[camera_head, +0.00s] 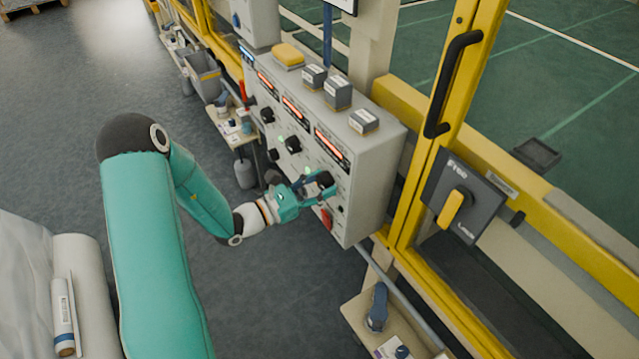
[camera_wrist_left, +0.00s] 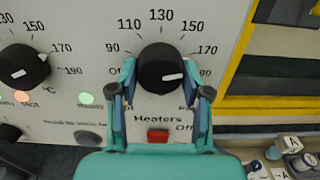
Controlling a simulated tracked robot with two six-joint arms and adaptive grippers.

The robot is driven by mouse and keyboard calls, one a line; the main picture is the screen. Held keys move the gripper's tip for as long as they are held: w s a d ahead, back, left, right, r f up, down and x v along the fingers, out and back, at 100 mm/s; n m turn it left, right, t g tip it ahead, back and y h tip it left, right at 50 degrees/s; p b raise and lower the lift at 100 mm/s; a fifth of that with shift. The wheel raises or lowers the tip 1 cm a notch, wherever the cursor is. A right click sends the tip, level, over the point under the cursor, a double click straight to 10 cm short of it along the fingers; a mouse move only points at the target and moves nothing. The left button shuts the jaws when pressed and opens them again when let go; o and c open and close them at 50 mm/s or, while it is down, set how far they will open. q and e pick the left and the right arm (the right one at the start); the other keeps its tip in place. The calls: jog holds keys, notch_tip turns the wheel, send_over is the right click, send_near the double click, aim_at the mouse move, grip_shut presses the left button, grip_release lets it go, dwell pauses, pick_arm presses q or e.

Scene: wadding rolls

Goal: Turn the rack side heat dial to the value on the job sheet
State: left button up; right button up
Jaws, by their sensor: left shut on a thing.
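A grey control panel (camera_head: 367,193) carries three black dials in a row. My left gripper (camera_head: 314,187) is at the rightmost dial (camera_head: 325,179), with its fingers on either side of the knob. In the left wrist view, the gripper (camera_wrist_left: 160,72) is shut on this black dial (camera_wrist_left: 158,62). A scale from 90 to 170 shows above it. The white mark on its face lies toward the lower right. The middle dial (camera_wrist_left: 22,66) stands free at the left. I cannot pick out a readable job sheet. My right gripper is not in view.
A red heaters switch (camera_wrist_left: 158,135) sits just below the held dial. Small grey boxes (camera_head: 338,92) and a yellow item (camera_head: 288,55) lie on the panel's top. A yellow-framed door with a black handle (camera_head: 453,84) stands to the right. Grey floor is open at left.

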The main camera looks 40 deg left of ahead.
pick_arm(q)
jog(key=shift+n, duration=0.6)
jog(key=o, duration=1.2)
jog(key=shift+c, duration=0.2)
jog(key=v, duration=1.2)
jog(key=shift+f, duration=0.15)
